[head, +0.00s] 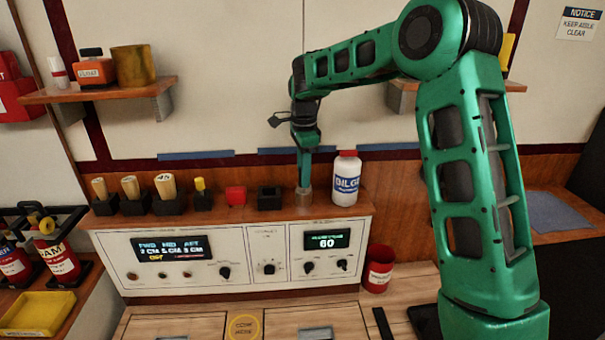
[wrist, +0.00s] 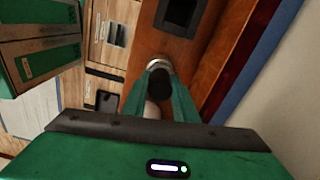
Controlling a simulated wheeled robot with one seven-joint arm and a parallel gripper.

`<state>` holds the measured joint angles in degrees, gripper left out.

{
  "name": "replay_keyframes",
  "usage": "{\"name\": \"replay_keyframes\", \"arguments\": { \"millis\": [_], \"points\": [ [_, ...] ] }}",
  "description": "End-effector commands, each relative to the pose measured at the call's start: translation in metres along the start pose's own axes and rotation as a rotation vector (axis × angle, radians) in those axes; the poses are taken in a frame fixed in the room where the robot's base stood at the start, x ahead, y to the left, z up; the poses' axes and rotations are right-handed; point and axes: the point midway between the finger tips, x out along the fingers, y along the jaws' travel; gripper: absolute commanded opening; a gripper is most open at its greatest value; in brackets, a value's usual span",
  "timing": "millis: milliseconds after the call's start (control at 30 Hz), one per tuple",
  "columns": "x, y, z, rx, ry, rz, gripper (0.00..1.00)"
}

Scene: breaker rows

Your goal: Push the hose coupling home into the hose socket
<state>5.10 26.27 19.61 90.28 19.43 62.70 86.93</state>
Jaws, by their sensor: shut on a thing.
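A short grey metal cylinder, apparently the hose coupling (head: 304,198), stands upright at the top of the console ledge. My gripper (head: 305,182) points down from above and is shut on it. In the wrist view the fingers of my gripper (wrist: 161,73) close around a silver ring, the coupling (wrist: 158,63), with a dark part beneath. A black square block with an opening (head: 269,196) stands just left of the coupling, apart from it; it also shows in the wrist view (wrist: 181,14). I cannot tell which part is the hose socket, or how deep the coupling sits.
A white bottle labelled BILGE (head: 346,180) stands close to the right of my gripper. A red block (head: 235,196) and several black holders with handled pieces (head: 165,195) line the ledge to the left. The console front (head: 235,258) has displays and knobs. A red can (head: 379,268) stands lower right.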

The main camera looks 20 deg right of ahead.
Motion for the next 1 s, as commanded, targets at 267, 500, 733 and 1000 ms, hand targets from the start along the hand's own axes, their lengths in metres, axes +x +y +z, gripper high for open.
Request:
{"name": "replay_keyframes", "arguments": {
  "millis": [267, 500, 733, 1000],
  "points": [
    [0.006, 0.0, 0.0, 0.0, 0.0, 0.001, 0.43],
    [0.006, 0.0, 0.0, 0.0, 0.0, 0.001, 0.48],
    [-0.006, -0.001, 0.0, 0.0, 0.0, -0.002, 0.48],
    [-0.054, -0.001, 0.0, 0.0, 0.0, -0.002, 0.48]
  ]
}}
